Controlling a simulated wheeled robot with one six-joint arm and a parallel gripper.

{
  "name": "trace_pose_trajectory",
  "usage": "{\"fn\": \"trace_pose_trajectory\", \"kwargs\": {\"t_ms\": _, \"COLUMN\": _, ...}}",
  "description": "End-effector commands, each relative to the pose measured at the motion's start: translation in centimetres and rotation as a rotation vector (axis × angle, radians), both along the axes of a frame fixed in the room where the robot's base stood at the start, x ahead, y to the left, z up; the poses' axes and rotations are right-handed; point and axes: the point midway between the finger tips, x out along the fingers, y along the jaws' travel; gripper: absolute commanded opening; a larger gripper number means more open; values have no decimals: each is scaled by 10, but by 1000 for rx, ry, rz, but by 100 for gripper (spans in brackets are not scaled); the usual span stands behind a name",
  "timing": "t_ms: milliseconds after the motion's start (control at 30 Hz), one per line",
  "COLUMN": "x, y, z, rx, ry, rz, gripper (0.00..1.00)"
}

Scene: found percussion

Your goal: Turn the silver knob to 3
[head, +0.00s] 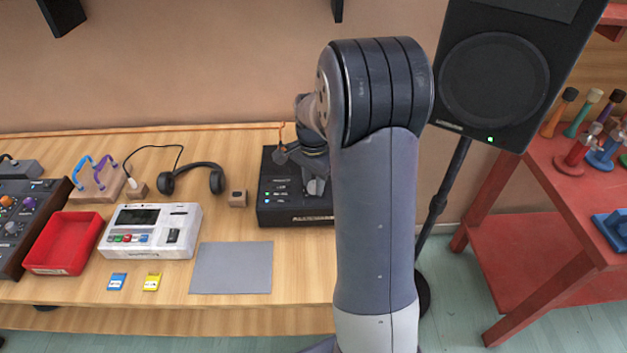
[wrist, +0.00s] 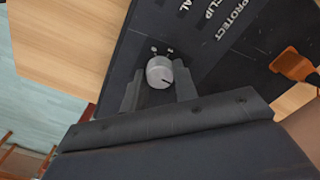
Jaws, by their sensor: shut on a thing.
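The silver knob (wrist: 160,72) sits on the face of a black box (wrist: 215,45) in the wrist view. A dark pointer line on it points toward the lower right of the picture.
An orange plug-like thing (wrist: 292,64) is near the box's edge. On the bench are a small wooden block (head: 237,198), headphones (head: 193,179), a white device (head: 150,231), a grey mat (head: 231,267) and a red tray (head: 64,243). A speaker (head: 493,85) stands right of my arm.

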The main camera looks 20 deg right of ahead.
Motion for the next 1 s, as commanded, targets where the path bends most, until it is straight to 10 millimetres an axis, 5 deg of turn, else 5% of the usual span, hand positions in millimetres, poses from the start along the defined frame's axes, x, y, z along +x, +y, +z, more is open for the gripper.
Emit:
{"fn": "trace_pose_trajectory", "kwargs": {"t_ms": 367, "x": 1, "y": 0, "z": 0, "rx": -1, "ry": -1, "rz": -4, "gripper": 5}}
{"fn": "trace_pose_trajectory", "kwargs": {"t_ms": 400, "x": 1, "y": 0, "z": 0, "rx": -1, "ry": -1, "rz": -4, "gripper": 29}}
{"fn": "trace_pose_trajectory", "kwargs": {"t_ms": 633, "x": 0, "y": 0, "z": 0, "rx": -1, "ry": -1, "rz": -3, "gripper": 48}}
{"fn": "trace_pose_trajectory", "kwargs": {"t_ms": 1000, "x": 0, "y": 0, "z": 7, "rx": -1, "ry": -1, "rz": -3, "gripper": 50}}
